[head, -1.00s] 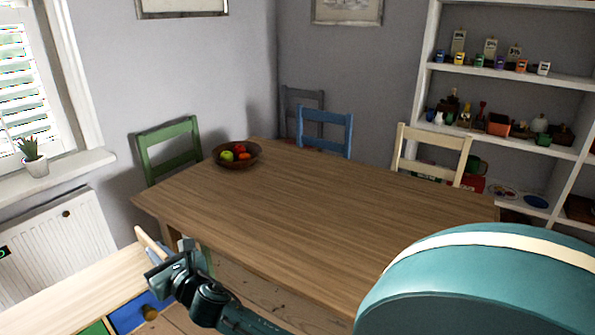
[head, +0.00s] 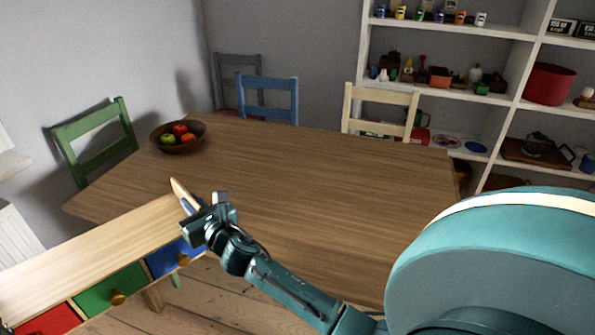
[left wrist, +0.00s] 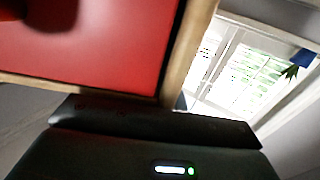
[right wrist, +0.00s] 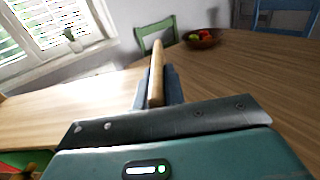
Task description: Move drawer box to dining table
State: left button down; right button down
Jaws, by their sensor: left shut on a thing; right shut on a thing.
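The drawer box (head: 95,248) is a long pale-wood box with red, green and blue drawer fronts and round knobs. It shows at the lower left of the head view, held in front of the dining table (head: 300,180), its right end overlapping the table's near left side in the picture. My right gripper (head: 190,205) is shut on the box's raised right end edge; this edge also stands between the fingers in the right wrist view (right wrist: 157,75). My left gripper is outside the head view. The left wrist view shows the red drawer front (left wrist: 80,45) and wooden edge close up; the fingertips are hidden.
A fruit bowl (head: 178,138) stands at the table's far left corner. Green (head: 95,140), blue (head: 268,98) and cream (head: 380,110) chairs stand around the table. White shelves (head: 490,100) stand at the back right. The middle of the tabletop is clear.

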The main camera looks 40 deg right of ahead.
aim_at(288, 180)
jog(key=i+z, duration=0.2)
jog(key=z, duration=0.2)
jog(key=i+z, duration=0.15)
jog(key=z, duration=0.2)
jog(key=i+z, duration=0.8)
